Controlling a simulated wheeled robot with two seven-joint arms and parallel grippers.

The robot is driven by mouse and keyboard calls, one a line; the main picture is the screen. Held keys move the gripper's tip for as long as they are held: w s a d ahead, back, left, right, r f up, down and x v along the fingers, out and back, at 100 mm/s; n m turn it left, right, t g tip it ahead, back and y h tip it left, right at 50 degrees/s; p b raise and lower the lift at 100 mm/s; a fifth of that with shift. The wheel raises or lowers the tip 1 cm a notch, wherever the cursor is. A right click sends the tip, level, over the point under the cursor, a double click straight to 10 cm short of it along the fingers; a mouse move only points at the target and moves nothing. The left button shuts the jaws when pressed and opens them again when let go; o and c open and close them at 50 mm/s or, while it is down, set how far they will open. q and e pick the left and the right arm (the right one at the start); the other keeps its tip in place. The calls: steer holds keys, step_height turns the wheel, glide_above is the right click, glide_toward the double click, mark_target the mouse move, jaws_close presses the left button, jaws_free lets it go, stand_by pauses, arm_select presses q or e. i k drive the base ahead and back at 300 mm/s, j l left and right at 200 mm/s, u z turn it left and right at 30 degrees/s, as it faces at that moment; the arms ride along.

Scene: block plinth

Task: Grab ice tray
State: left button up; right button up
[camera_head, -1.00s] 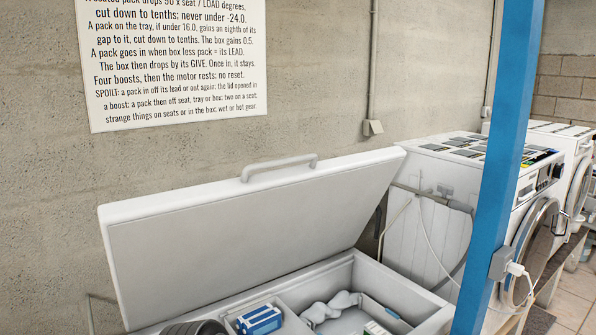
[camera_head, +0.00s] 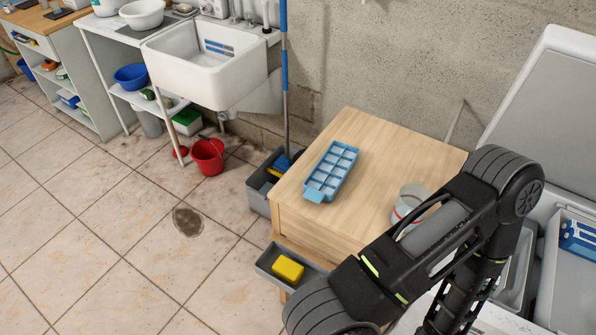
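A blue ice tray (camera_head: 332,171) with pale cells and a tab at its near end lies flat on a light wooden block-like table (camera_head: 388,134). It stands clear of everything around it. One of my arms crosses the lower right of the view, in front of the table's right part. No gripper fingers show, so neither gripper can be seen.
A whitish cup (camera_head: 409,208) stands on the table, partly behind my arm. The open chest box (camera_head: 548,265) is at right. A grey tray with a yellow sponge (camera_head: 288,268) sits below the table front. A grey bin (camera_head: 257,178) and red bucket (camera_head: 208,157) stand left.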

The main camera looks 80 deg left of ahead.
mark_target(325, 180)
steer(key=u, duration=2.4)
steer(key=z, duration=2.25)
steer(key=k+j, duration=0.8)
